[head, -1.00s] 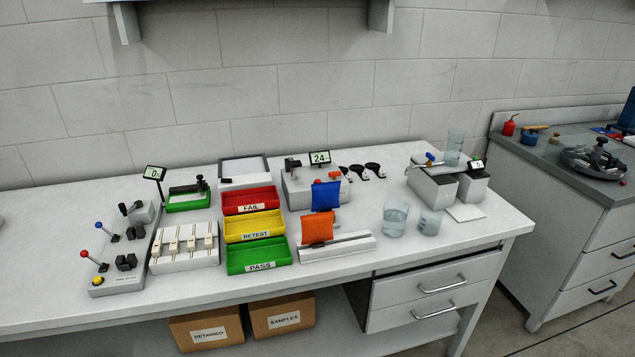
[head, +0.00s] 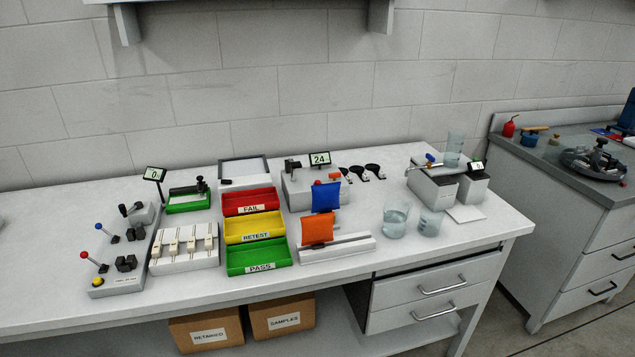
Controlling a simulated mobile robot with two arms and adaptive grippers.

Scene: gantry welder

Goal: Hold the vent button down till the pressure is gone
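No part is clearly marked as the vent button. A grey device (head: 296,197) with a small display reading 24 (head: 319,158) stands at the back middle of the bench. It has small red and orange parts (head: 334,175) on its top front, partly hidden by a blue pouch (head: 326,197). A yellow button (head: 97,282) sits on a grey lever fixture (head: 118,287) at the front left. Neither of my grippers is in view.
Red, yellow and green trays (head: 260,266) stand mid-bench. An orange pouch (head: 318,230) stands on a grey rail base. Glass beakers (head: 396,221) and another device with a display (head: 476,165) are at right. The bench front (head: 180,290) is clear.

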